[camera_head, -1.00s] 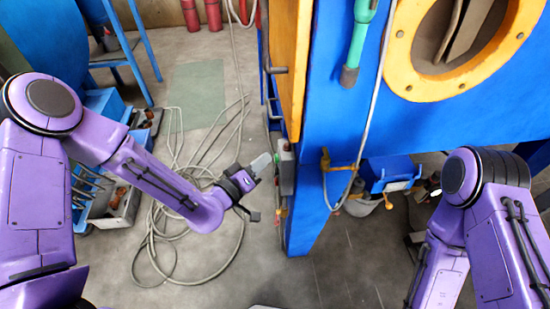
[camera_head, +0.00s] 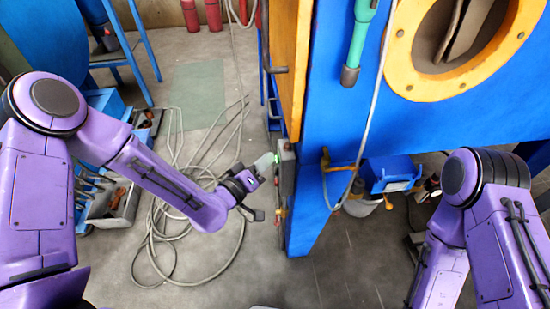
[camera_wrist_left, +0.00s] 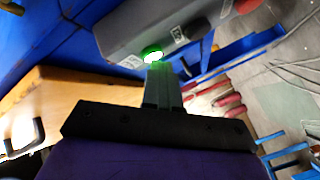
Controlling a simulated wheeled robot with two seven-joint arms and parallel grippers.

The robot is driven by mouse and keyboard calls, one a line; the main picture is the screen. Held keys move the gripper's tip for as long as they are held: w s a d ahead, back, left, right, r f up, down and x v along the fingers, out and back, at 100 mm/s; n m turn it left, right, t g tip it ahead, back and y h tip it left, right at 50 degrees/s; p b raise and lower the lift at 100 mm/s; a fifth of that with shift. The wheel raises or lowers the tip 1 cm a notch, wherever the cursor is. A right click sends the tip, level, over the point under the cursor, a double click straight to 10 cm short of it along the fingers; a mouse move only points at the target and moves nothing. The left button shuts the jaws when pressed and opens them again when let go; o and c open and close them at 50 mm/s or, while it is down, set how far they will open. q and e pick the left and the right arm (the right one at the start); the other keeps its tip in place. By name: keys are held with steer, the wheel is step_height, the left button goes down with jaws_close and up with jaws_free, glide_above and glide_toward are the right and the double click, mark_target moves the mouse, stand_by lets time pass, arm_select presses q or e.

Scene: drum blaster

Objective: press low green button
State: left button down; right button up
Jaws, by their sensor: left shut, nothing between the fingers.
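A grey control box (camera_head: 286,168) is fixed to the side of the blue cabinet. In the left wrist view the box (camera_wrist_left: 150,22) carries a green button (camera_wrist_left: 152,54), lit brightly, with a label beside it. My left gripper (camera_head: 268,162) is shut and empty, its fingertips right at the side of the box. In the left wrist view its closed fingers (camera_wrist_left: 160,68) end at the green button and appear to touch it; the exact contact is hard to tell. A green glow shows at the fingertips in the head view. My right gripper is out of view.
The blue cabinet (camera_head: 340,110) has a yellow round port (camera_head: 402,50) and a hanging teal-handled tool (camera_head: 358,40). Grey cables (camera_head: 175,235) lie on the floor. A red button (camera_wrist_left: 246,5) sits farther along the box. A blue bin (camera_head: 388,172) stands to the right.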

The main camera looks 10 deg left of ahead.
arm_select(q)
steer(key=shift+a, duration=0.15)
steer(key=shift+s+a, duration=0.3)
steer(key=shift+a, duration=0.35)
steer(key=a, duration=0.2)
steer(key=s+a+p, duration=0.1)
steer(key=a, duration=0.1)
steer(key=shift+s+a, duration=0.15)
steer(key=shift+a, duration=0.25)
stand_by(0.6)
